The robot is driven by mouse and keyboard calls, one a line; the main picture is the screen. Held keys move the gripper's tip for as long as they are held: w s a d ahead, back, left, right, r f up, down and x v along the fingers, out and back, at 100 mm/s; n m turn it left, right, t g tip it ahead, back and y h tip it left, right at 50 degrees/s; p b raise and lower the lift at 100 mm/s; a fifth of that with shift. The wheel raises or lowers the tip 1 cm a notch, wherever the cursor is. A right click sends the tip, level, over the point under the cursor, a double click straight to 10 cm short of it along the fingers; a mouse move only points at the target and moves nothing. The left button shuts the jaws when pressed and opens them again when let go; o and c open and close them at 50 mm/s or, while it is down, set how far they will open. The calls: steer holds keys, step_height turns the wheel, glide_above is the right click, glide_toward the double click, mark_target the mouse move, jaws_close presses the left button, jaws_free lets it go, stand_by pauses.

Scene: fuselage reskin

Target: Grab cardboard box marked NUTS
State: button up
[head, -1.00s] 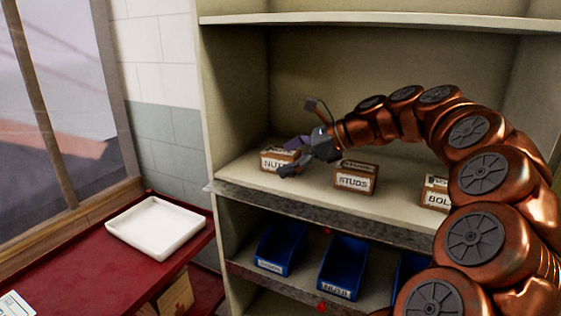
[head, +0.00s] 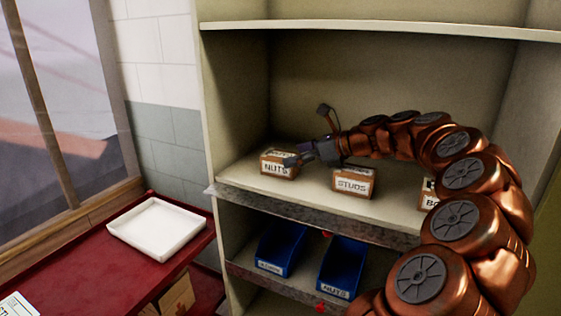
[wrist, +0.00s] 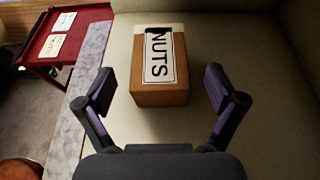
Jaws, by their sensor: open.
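The cardboard box marked NUTS (head: 278,164) stands upright on the shelf at its left end, brown with a white label. In the wrist view the NUTS box (wrist: 160,90) sits ahead of and partly between my two open fingers, with a gap on each side. My gripper (head: 298,158) reaches in from the right, and its fingers overlap the box's right edge in the head view. My gripper (wrist: 160,92) is open and holds nothing in the wrist view.
A STUDS box (head: 353,182) stands to the right on the same shelf (head: 310,192), and another box (head: 428,194) is partly hidden by my arm. Blue bins (head: 342,267) sit on the shelf below. A white tray (head: 157,227) lies on a red cart (head: 80,257) at left.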

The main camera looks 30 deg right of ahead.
steer(key=shift+w+a+f, duration=0.15)
steer(key=shift+w+a, duration=0.15)
steer(key=shift+w, duration=0.05)
steer(key=shift+c, duration=0.3)
steer(key=c, duration=1.6)
